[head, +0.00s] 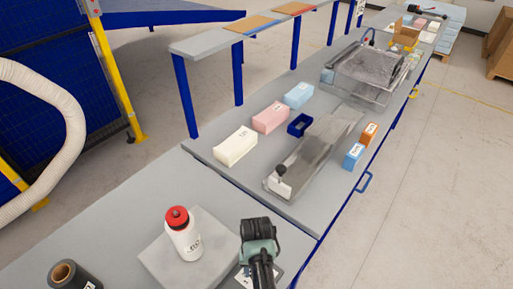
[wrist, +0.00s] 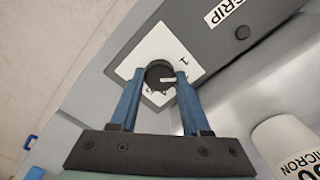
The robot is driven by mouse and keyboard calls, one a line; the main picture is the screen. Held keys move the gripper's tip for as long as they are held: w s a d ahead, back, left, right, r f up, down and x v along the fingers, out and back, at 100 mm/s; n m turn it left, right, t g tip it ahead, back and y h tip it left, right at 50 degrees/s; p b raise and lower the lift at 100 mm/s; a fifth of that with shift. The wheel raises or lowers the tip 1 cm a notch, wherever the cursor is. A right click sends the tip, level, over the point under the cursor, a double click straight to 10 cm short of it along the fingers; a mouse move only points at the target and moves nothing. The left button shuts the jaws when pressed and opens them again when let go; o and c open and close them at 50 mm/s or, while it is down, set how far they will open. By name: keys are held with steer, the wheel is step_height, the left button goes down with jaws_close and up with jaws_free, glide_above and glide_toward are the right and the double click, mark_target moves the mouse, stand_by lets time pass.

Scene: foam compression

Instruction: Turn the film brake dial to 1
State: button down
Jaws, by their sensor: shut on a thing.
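The film brake dial (wrist: 156,72) is a round black knob with a white pointer mark, seen in the wrist view. It sits on a white scale plate (wrist: 128,66). The figure 1 is printed right of the knob and slightly above it; other figures below are partly covered. The pointer points right, a little below the 1. My gripper (wrist: 160,78) has its two blue fingers on either side of the knob, shut on it. In the head view my arm covers the dial, and the fingertips cannot be made out.
A dark panel strip labelled GRIP (wrist: 222,28) lies beside the plate. A white cylinder labelled MICRON (wrist: 283,150) stands close at lower right. In the head view a red-capped white bottle (head: 184,238) stands on a grey slab (head: 152,262) left of my arm; a dark roll (head: 70,274) is farther left.

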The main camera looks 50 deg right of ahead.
steer(key=shift+r+n, duration=0.1)
steer(key=shift+n, duration=1.9)
steer(key=shift+w, duration=0.1)
steer(key=shift+c, duration=1.8)
jaws_free()
step_height(320, 180, up, 13)
steer(key=b, duration=0.1)
